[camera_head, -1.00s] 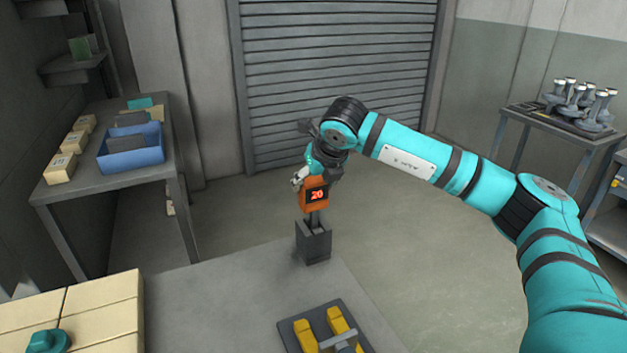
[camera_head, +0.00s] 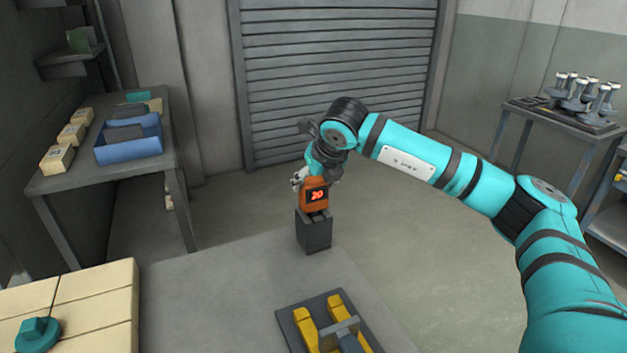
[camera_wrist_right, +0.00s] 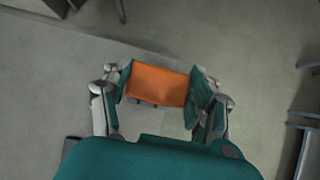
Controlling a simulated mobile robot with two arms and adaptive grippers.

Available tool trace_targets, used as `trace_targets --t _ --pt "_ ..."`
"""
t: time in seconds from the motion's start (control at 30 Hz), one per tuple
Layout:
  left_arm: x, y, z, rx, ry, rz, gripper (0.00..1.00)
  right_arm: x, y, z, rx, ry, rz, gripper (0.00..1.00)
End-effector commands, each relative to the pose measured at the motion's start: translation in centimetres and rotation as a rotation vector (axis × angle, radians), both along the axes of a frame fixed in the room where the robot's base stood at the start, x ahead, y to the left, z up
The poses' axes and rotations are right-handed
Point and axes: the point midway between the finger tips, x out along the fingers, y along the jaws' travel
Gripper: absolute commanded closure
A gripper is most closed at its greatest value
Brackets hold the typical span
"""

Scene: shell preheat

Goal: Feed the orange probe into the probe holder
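The orange probe (camera_head: 314,198), with a lit red number on its face, stands upright at the top of the dark grey probe holder (camera_head: 314,235). Its lower shaft is hidden inside the holder, and the orange body sits at the holder's rim. My right gripper (camera_head: 317,180) is above it, its fingers around the upper part of the probe. In the right wrist view the orange top of the probe (camera_wrist_right: 157,85) fills the space between the two fingers. The holder does not show clearly there. My left gripper is not in view.
The holder stands near the far edge of the grey table (camera_head: 220,290). A dark fixture with yellow blocks (camera_head: 325,325) lies nearer. Cream blocks (camera_head: 95,300) with a teal knob (camera_head: 38,333) are at the lower left. A blue bin (camera_head: 130,145) sits on a side table.

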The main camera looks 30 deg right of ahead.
Motion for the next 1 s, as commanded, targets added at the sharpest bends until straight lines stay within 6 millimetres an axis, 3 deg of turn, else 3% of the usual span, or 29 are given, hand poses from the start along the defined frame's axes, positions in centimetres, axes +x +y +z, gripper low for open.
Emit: trace_targets --t 0.03,0.2,0.53,1.0 --pt "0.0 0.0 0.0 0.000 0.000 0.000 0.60 0.0 0.0 0.1 0.000 -0.001 0.000 0.34" --pt "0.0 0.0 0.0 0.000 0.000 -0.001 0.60 0.0 0.0 0.0 0.000 -0.001 0.000 0.14" --pt "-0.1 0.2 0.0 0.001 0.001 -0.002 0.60 -0.2 0.0 0.4 0.001 -0.001 0.001 0.14" --pt "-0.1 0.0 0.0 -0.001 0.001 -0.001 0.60 -5.1 0.3 7.7 0.000 -0.004 0.001 0.14"
